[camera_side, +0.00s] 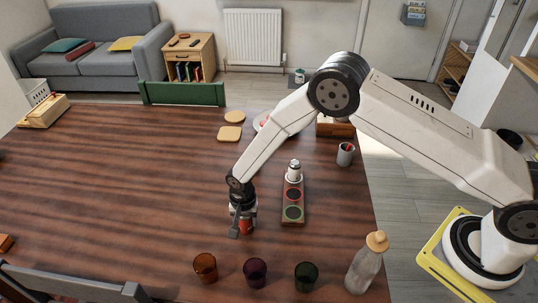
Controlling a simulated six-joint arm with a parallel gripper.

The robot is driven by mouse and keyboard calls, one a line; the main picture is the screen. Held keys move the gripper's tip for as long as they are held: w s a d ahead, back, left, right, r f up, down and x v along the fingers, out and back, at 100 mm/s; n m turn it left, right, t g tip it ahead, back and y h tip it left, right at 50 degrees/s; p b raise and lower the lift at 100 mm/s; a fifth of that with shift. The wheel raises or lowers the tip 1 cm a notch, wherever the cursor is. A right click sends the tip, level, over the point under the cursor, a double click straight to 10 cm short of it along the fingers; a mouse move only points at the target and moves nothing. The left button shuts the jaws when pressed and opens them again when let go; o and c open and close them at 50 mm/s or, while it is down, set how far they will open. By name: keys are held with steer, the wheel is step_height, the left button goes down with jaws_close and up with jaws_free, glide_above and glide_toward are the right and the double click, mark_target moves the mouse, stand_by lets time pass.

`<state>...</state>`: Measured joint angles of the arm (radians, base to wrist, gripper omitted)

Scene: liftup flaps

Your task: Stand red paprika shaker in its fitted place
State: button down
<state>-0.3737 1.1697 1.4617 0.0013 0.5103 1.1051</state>
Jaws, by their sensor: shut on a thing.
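The red paprika shaker (246,227) is low over the table, left of the rack. My gripper (244,222) is above it and shut on it. The gripper hides the shaker's upper part, and I cannot tell whether its base touches the wood. The wooden rack (291,221) lies just to the right, with a row of round places. A white shaker (294,170) stands upright at the rack's far end. A dark reddish round place (293,195) is in the middle and a green one (293,212) is at the near end, both empty.
Amber (205,267), purple (255,271) and dark green (305,276) cups stand along the near edge. A corked glass bottle (366,264) stands at the near right. A grey cup (345,154) stands right of the rack. The table's left half (110,190) is mostly clear.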

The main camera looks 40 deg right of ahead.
steer(key=shift+r, duration=0.85)
steer(key=s+d+r, duration=0.4)
steer(key=s+r, duration=0.7)
steer(key=s, duration=0.2)
steer(key=shift+s, duration=0.15)
steer(key=shift+d, duration=0.1)
steer(key=shift+d, duration=0.1)
steer(key=s+d+r, duration=0.1)
steer(key=d, duration=1.3)
